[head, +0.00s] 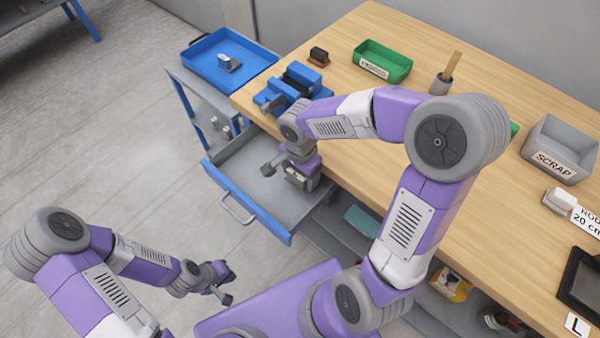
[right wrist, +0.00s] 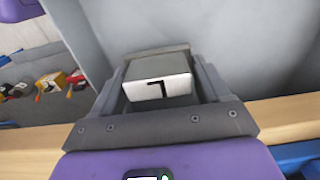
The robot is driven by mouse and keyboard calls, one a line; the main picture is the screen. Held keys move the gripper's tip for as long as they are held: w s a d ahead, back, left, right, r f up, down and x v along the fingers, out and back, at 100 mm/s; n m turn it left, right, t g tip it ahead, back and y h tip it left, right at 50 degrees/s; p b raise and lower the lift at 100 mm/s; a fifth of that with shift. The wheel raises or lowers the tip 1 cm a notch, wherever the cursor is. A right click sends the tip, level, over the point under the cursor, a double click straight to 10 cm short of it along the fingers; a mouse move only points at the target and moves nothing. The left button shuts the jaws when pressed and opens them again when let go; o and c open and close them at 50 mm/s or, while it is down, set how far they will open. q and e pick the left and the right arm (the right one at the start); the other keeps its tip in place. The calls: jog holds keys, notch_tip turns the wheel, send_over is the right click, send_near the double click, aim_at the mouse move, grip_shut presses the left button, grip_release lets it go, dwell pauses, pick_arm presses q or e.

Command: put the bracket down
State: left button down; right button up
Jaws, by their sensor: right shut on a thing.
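My right gripper (head: 299,180) reaches down into the open drawer (head: 240,162) under the bench. In the right wrist view its two fingers (right wrist: 160,90) are shut on a grey block-like piece, which I take as the bracket (right wrist: 157,69). Its white face has a dark L-like mark, upside down in this view. In the head view the bracket is mostly hidden by the gripper, and I cannot tell whether it touches the drawer floor. My left gripper (head: 228,272) is low at the left, away from the bench; its jaws are too small to read.
On the bench are a blue vise (head: 292,88), a green bin (head: 382,62), a grey SCRAP box (head: 559,150) and a black tray (head: 581,280) by a card marked L. A blue tray (head: 206,46) with a grey part stands beyond the drawer. The drawer's left part is clear.

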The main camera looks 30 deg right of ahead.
jog(key=shift+f+b, duration=0.55)
jog(key=o, duration=1.4)
jog(key=shift+r, duration=0.1)
jog(key=shift+r+p, duration=0.6)
jog(key=shift+p, duration=0.15)
notch_tip(320, 180, up, 12)
jog(key=p, duration=0.4)
jog(key=shift+f, duration=0.1)
